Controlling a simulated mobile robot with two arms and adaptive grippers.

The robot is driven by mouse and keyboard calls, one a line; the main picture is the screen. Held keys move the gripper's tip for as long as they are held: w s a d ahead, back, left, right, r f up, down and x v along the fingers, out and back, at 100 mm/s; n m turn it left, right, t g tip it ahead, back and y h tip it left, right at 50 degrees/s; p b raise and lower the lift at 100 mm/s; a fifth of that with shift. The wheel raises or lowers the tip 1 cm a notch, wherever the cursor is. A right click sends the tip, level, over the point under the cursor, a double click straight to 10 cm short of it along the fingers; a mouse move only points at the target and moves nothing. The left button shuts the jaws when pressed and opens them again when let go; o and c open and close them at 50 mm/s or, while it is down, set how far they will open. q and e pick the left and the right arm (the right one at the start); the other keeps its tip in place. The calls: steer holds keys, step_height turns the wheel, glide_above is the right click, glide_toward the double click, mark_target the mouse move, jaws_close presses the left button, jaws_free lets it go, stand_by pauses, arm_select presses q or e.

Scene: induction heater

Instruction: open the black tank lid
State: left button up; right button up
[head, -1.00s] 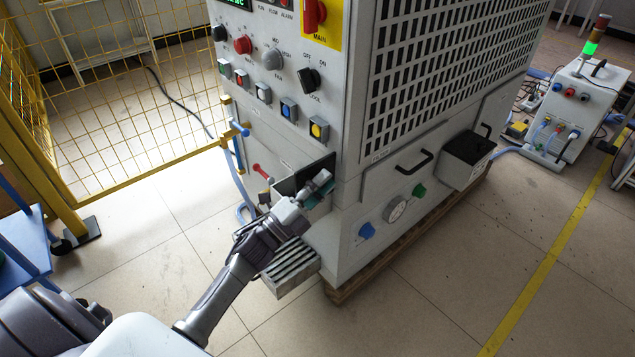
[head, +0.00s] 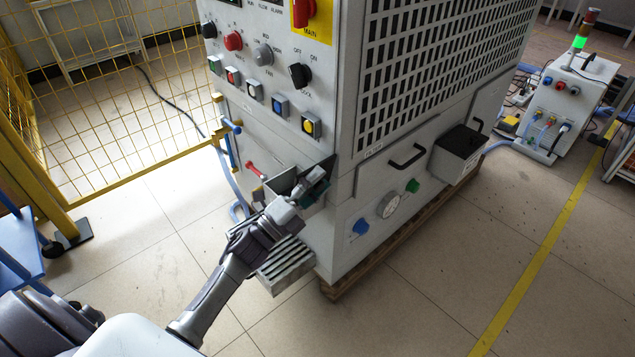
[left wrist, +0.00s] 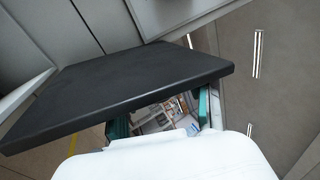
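The black tank lid (head: 323,172) is on the small grey tank (head: 282,184) at the front of the machine. It stands tilted up, with the tank's opening showing beside it. In the left wrist view the lid (left wrist: 120,88) is a broad dark plate crossing the picture just beyond my fingers. My left gripper (head: 312,196) is at the lid. Its teal finger pads stand apart in the left wrist view (left wrist: 162,116), one on each side, with no object visibly clamped between them. Whether the fingertips touch the lid I cannot tell. My right gripper is not in view.
The machine's panel (head: 265,75) with knobs and buttons rises above the tank. A slatted grey block (head: 284,268) sits below my left wrist. A yellow mesh fence (head: 90,110) stands at the left. A second black-topped box (head: 459,150) is on the machine's right side.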

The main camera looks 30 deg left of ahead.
arm_select(q)
steer(key=v, duration=1.2)
